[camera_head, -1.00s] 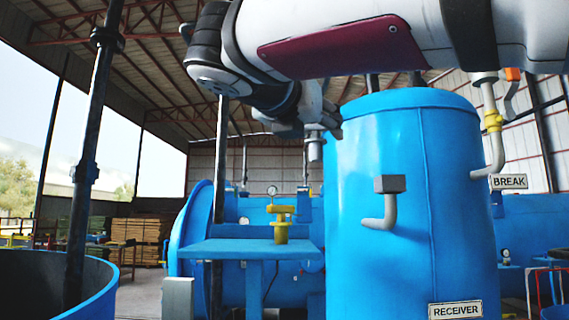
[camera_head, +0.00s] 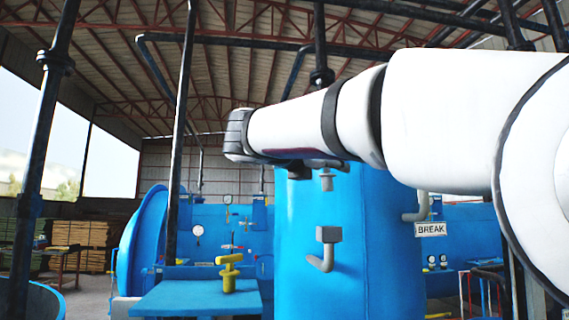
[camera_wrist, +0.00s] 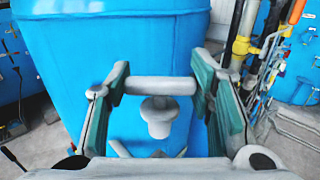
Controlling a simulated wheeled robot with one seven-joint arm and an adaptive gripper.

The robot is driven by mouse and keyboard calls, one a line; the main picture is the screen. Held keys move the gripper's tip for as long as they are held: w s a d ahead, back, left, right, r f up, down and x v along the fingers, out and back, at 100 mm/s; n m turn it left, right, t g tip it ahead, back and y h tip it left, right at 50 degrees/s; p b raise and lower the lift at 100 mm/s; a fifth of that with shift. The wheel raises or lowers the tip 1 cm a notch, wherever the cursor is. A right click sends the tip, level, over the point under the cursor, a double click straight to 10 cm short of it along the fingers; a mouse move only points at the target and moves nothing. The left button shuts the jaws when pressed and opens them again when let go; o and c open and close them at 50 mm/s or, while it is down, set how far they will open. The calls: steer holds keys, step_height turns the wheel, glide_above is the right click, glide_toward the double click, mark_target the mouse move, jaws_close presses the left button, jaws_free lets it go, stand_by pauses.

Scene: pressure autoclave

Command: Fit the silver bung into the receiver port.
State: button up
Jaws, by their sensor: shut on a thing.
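The silver bung (camera_wrist: 158,118) is a grey stepped plug with a crossbar handle. In the wrist view my gripper (camera_wrist: 160,86) is shut on the two ends of that bar, between green finger pads, and the plug points down. In the head view the bung (camera_head: 326,180) hangs under my arm in front of the blue receiver tank (camera_head: 300,215). My fingers are mostly hidden there by the arm. A grey elbow pipe with a square block on top (camera_head: 328,235) sticks out of the tank below the bung, clearly apart from it. It looks like the port, but its opening is not visible.
A yellow T-handled piece (camera_head: 230,272) stands on a blue table (camera_head: 185,298) left of the tank. A BREAK sign (camera_head: 431,230) and another grey pipe (camera_head: 418,206) are at the tank's right. A black post (camera_head: 184,120) rises behind the table.

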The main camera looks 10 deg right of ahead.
mark_target(326, 189)
steer(key=shift+s+r+p, duration=0.1)
steer(key=shift+p, duration=0.5)
step_height(326, 189, down, 3)
steer(key=shift+r+b, duration=0.2)
steer(key=shift+b, duration=0.2)
steer(key=shift+f+b, duration=0.4)
steer(key=shift+f, duration=1.25)
steer(key=shift+p, duration=0.95)
stand_by(0.4)
steer(key=shift+f+b, duration=0.3)
steer(key=shift+f, duration=1.75)
steer(key=o, duration=1.3)
steer(key=shift+c, duration=0.2)
steer(key=v, duration=1.2)
